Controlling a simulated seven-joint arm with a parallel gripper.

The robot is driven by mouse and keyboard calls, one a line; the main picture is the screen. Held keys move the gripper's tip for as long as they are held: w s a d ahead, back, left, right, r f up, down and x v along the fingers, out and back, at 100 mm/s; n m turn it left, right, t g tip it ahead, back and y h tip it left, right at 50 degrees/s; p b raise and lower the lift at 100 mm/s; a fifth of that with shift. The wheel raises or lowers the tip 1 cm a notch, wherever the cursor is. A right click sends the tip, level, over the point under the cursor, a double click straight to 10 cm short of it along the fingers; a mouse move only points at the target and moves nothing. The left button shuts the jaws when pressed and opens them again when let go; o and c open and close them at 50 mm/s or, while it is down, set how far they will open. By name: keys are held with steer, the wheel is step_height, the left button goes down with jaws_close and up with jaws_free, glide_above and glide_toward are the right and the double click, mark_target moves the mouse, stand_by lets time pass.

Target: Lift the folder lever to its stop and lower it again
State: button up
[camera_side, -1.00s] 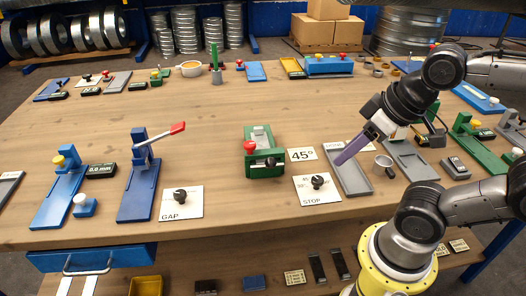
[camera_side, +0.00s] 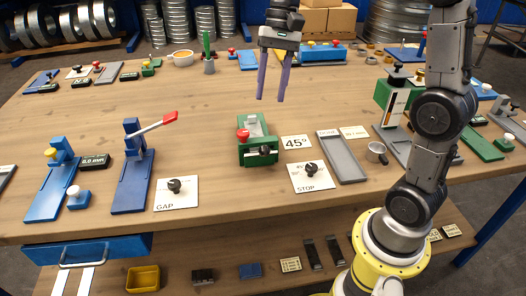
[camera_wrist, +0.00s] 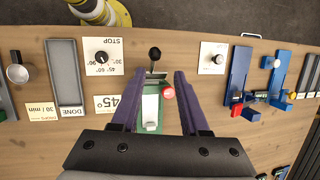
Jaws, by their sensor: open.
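The folder is most likely the small green device (camera_side: 258,143) on the bench beside the 45° card. It has a red knob (camera_side: 243,134) and a black knob (camera_side: 265,151) at its front. In the wrist view the green device (camera_wrist: 148,118) lies between my fingers, with the red knob (camera_wrist: 168,92) at its right and the black-knobbed lever (camera_wrist: 154,54) sticking out past it. The lever looks lowered. My gripper (camera_side: 270,99) hangs fingers-down above the bench, open and empty, higher than the device and apart from it. It also shows in the wrist view (camera_wrist: 155,75).
The 45° card (camera_side: 296,142), STOP dial card (camera_side: 311,176) and grey tray (camera_side: 342,157) lie right of the device. The GAP dial card (camera_side: 176,192) and a blue stand with a red-tipped lever (camera_side: 134,172) are at left. Bench behind the device is clear.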

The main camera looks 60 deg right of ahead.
mark_target(263, 152)
steer(key=w+d+f+m+g, duration=0.1)
steer(key=w+d+f, duration=0.2)
steer(key=f, duration=0.2)
steer(key=shift+y, duration=0.3)
steer(key=x, duration=1.3)
steer(key=shift+s+f, duration=0.15)
steer(key=shift+s, duration=0.1)
steer(key=shift+c, duration=0.2)
jaws_close()
stand_by(0.3)
